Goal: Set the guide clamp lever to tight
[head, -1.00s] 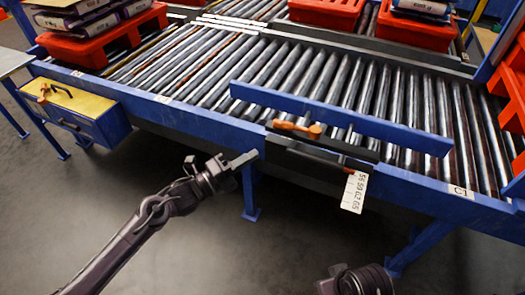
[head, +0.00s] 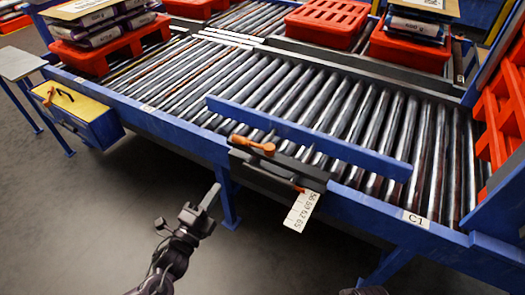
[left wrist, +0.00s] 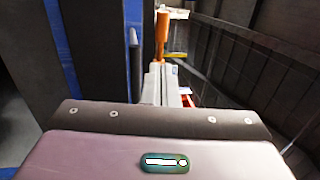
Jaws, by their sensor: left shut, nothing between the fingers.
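The guide clamp lever (head: 252,146) is a small orange handle on the dark clamp block (head: 280,168) at the conveyor's near edge. It lies roughly along that edge, its thicker end to the right. A blue guide rail (head: 305,137) runs behind it over the rollers. My left gripper (head: 208,197) is shut and empty, below and left of the lever, apart from it, pointing up. In the left wrist view an orange upright piece (left wrist: 161,38), which looks like the lever, shows beyond the fingers (left wrist: 156,85). My right gripper is out of view; only a dark bit of that arm shows.
A white numbered scale tag (head: 301,210) hangs below the clamp block. A yellow-topped blue box (head: 75,107) with a small orange lever sits on the conveyor's left side. Red pallets (head: 105,48) with sacks stand behind. Open floor lies in front of the conveyor.

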